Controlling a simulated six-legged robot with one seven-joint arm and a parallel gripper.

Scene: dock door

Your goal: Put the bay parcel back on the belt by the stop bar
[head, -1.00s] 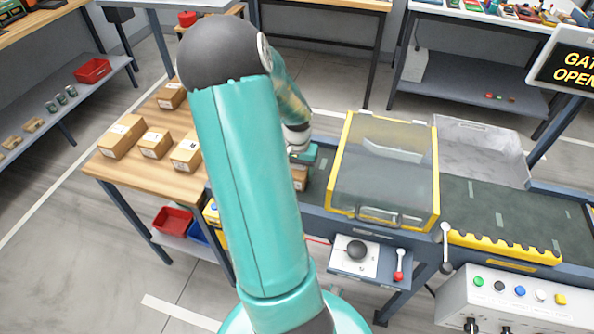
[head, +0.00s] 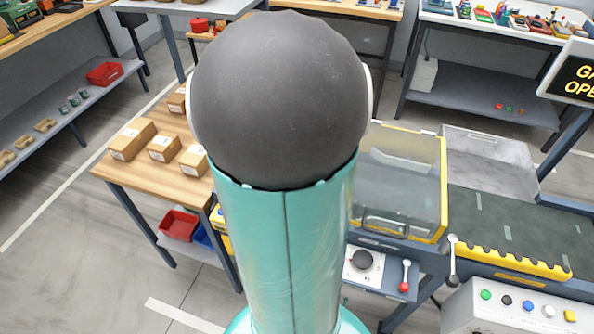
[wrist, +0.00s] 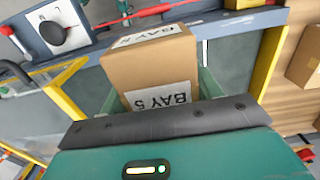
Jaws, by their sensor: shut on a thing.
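A brown cardboard parcel (wrist: 150,72) with white labels reading BAY 5 is in my gripper (wrist: 155,95) in the wrist view. The teal fingers are shut on its two sides. Dark green belt surface shows beneath and beside it, but I cannot tell whether the parcel touches it. In the head view my arm hides the gripper and the parcel. The belt (head: 530,220) runs out to the right of a clear, yellow-framed hood (head: 400,185). I cannot make out which part is the stop bar.
Other parcels (head: 165,147) stand on a wooden table at the left. A panel with a black knob (head: 361,260) and a red-tipped lever (head: 405,272) is below the hood. A scalloped yellow guard (head: 515,264) edges the belt. A button box (head: 520,310) is at lower right.

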